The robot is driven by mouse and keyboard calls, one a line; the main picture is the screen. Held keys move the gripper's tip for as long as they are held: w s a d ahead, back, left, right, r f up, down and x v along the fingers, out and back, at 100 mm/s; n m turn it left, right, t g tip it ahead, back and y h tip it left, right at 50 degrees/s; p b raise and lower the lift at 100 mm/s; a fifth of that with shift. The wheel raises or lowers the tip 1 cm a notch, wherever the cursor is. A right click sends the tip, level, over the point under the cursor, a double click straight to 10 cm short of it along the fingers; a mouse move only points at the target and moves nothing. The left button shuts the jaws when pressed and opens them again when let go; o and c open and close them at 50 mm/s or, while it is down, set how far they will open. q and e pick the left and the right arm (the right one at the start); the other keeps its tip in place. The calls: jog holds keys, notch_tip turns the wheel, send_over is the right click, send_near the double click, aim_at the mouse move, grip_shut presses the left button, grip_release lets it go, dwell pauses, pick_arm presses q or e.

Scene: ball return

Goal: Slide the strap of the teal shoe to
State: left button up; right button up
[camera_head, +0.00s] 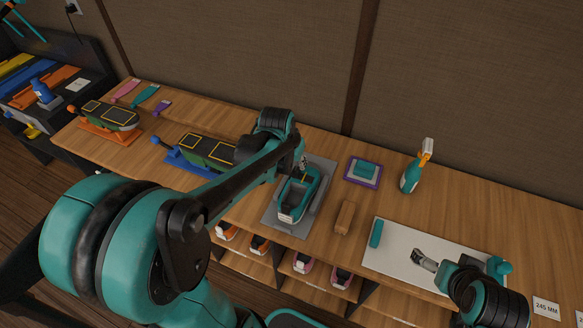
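The teal shoe (293,211) stands on a grey mat (273,215) near the middle of the bench. The strap's position is not clear. My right gripper (422,261) is above the white board (393,240), away from the shoe; its finger opening is unclear.
A brown block (345,217) and a teal block on a purple-edged tray (362,171) are right of the shoe. A spray bottle (409,178) stands behind the board. A teal piece (376,233) lies on the board. More shoes (302,264) sit on the shelf below.

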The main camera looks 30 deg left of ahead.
aim_at(298, 170)
pick_arm(q)
jog(key=b+x, duration=0.3)
jog(key=x, duration=0.4)
jog(key=shift+w+f, duration=0.1)
jog(key=shift+f, duration=0.15)
grip_shut()
